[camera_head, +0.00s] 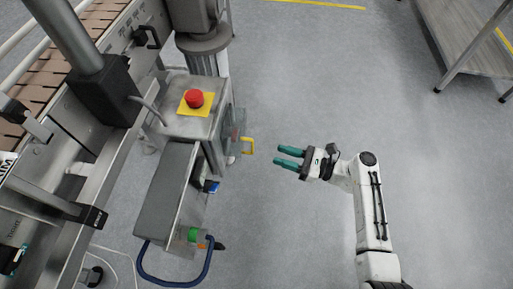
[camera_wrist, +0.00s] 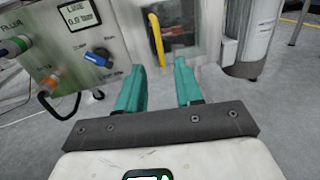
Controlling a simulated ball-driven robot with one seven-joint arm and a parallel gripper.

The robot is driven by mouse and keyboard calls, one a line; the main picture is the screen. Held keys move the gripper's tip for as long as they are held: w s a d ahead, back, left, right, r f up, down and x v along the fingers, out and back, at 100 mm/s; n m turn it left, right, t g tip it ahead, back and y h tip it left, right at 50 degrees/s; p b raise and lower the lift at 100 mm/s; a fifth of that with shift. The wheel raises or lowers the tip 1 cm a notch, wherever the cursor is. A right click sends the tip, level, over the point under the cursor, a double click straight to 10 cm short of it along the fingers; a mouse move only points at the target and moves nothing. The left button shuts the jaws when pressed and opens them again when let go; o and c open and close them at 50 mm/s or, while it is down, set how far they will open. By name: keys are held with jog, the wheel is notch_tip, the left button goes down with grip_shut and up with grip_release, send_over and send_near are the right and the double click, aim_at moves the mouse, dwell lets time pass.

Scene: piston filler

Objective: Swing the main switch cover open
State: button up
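The main switch cover (camera_head: 236,133) is a see-through panel on the right side of the grey control box, with a yellow handle (camera_head: 248,146) standing out from it. In the wrist view the cover (camera_wrist: 182,32) is ahead of my gripper, and its upright yellow handle (camera_wrist: 156,40) shows just beyond and between the fingertips. The cover looks flat against the box. My gripper (camera_head: 279,156) has teal fingers pointing left at the handle. They are spread and empty, with a short gap to the handle; the wrist view also shows the fingers (camera_wrist: 159,65) apart.
A red emergency button (camera_head: 195,98) on a yellow plate tops the box. A blue hose (camera_head: 178,283) loops low.

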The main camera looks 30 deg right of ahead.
aim_at(242, 133)
jog(key=b+x, duration=0.1)
jog(key=x, duration=0.7)
jog(key=shift+w+a, duration=0.2)
jog(key=shift+a, duration=0.05)
grip_shut()
dwell(1.1)
